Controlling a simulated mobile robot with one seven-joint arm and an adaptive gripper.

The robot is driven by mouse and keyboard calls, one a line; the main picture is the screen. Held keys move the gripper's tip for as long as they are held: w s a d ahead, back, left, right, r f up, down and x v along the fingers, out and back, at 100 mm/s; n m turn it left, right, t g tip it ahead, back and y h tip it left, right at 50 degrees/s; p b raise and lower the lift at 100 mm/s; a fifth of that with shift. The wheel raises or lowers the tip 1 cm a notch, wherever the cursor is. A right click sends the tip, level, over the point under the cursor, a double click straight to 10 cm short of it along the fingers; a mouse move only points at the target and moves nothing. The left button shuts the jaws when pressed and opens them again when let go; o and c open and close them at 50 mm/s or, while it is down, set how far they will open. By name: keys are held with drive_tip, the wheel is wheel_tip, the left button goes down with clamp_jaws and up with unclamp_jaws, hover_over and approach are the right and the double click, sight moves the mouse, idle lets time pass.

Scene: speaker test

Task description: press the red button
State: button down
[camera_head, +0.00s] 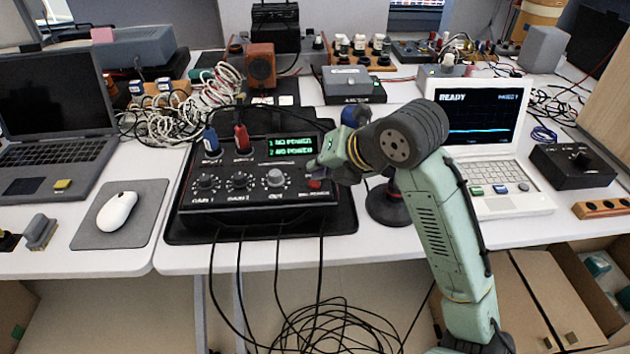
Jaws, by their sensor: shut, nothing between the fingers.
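The red button (315,184) is a small red cap at the right front of a black control box (222,222) on the table. The box has several knobs, a blue plug and a red plug at its back left, and a green display (293,148) reading "NO POWER". My gripper (313,166) is shut and empty at the box's right side, with its tip just behind and above the red button. I cannot tell whether it touches the box. My arm comes in from the lower right and hides part of the box's right edge.
A white instrument (505,205) with a "READY" screen stands on the right. A laptop (45,135) and a mouse (117,211) on a grey pad are on the left. Tangled white cables (190,110) lie behind the box. Black cables hang over the table's front edge.

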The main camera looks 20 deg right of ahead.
sight(319, 182)
drive_tip(key=shift+f+b, duration=0.5)
drive_tip(key=shift+b, duration=0.1)
idle(0.4)
drive_tip(key=shift+r, duration=0.15)
drive_tip(key=shift+r+p, duration=0.5)
drive_tip(key=shift+r, duration=0.3)
wheel_tip(319, 182, up, 6)
drive_tip(key=p, duration=0.3)
drive_tip(key=shift+p, duration=0.4)
